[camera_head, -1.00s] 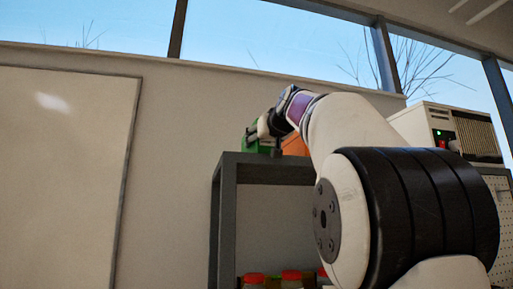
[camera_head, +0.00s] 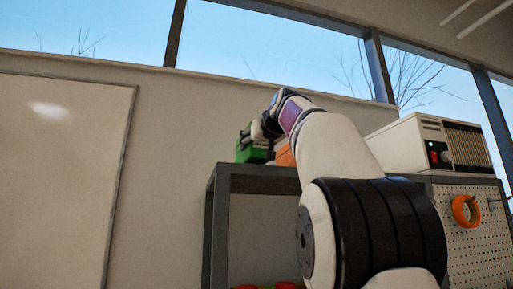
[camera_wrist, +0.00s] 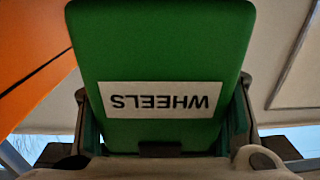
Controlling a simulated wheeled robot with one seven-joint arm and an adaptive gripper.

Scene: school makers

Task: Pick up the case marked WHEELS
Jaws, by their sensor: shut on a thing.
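The green case (camera_head: 250,153) is at the top of the dark shelf unit (camera_head: 262,183), near its left end. In the wrist view the case (camera_wrist: 160,55) fills the middle, with a white label reading WHEELS upside down. My gripper (camera_head: 264,132) reaches it from above and right in the head view. In the wrist view one finger of my gripper (camera_wrist: 163,122) lies along each side of the case, shut on it. I cannot tell whether the case touches the shelf top or is slightly above it.
An orange case (camera_head: 285,155) stands right beside the green one and also shows in the wrist view (camera_wrist: 30,50). A white machine (camera_head: 430,145) stands to the right, above a pegboard with an orange ring (camera_head: 466,210). A whiteboard (camera_head: 60,180) hangs on the left wall.

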